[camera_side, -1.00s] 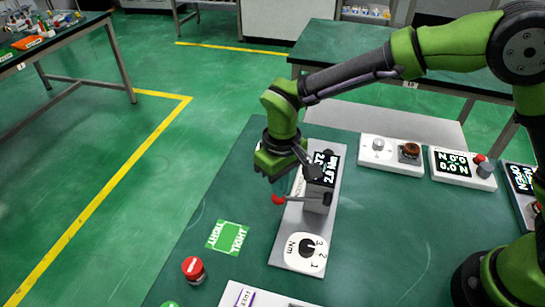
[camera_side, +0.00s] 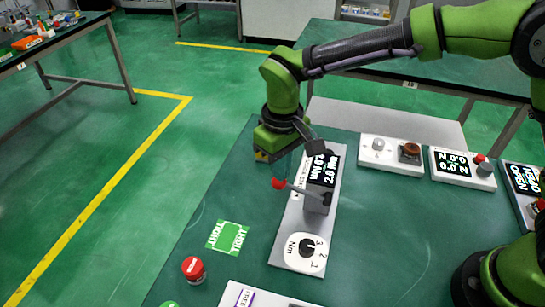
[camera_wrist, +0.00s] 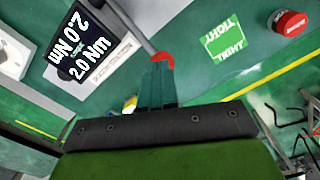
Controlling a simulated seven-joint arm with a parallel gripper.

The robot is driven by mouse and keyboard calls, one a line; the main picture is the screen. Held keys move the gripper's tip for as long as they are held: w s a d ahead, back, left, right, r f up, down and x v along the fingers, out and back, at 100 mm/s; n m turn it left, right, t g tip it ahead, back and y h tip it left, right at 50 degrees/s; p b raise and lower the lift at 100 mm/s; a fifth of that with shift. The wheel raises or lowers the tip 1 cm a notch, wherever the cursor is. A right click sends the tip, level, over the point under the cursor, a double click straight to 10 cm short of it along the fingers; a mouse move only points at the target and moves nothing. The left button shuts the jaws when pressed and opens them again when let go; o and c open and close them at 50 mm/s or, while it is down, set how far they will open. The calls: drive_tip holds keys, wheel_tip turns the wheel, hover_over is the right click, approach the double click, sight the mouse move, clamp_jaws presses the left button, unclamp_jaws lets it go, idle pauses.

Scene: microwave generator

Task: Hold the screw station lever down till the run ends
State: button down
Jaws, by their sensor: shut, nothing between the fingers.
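The screw station (camera_side: 318,205) is a grey block on a light plate, with a display reading 2.0 Nm. Its lever (camera_side: 303,190) is a grey rod ending in a red knob (camera_side: 279,184). The rod slopes up from the block to the knob. My gripper (camera_wrist: 158,75) is shut and empty, with its fingers pointing at the knob. In the wrist view the red knob (camera_wrist: 163,59) sits right at the fingertips, partly covered by them. I cannot tell whether they touch. In the side view the gripper body is just above and behind the knob.
A dial (camera_side: 306,252) marked Nm is at the plate's near end. A green TIGHT card (camera_side: 228,237) and a red button (camera_side: 194,269) lie to the left. White panels with a knob (camera_side: 378,145) and a 0.0 N display (camera_side: 452,164) stand at the right.

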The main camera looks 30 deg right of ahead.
sight(289, 185)
drive_tip(key=shift+r, duration=2.4)
drive_tip(key=shift+w+a, duration=0.1)
drive_tip(key=shift+w, duration=0.05)
drive_tip(key=shift+s+d+f, duration=0.5)
drive_tip(key=shift+s+d, duration=0.15)
drive_tip(key=shift+s, duration=0.15)
drive_tip(key=s+d+r+m+t+y, duration=0.1)
drive_tip(key=s+d+r+m+t, duration=0.2)
drive_tip(key=s+d, duration=0.4)
drive_tip(key=s+d+r+m+t+y, duration=0.1)
drive_tip(key=s+d+r+m+t, duration=0.3)
drive_tip(key=d, duration=1)
drive_tip(key=s+r, duration=0.1)
drive_tip(key=s, duration=0.2)
drive_tip(key=shift+d+r, duration=0.2)
drive_tip(key=shift+d, duration=0.1)
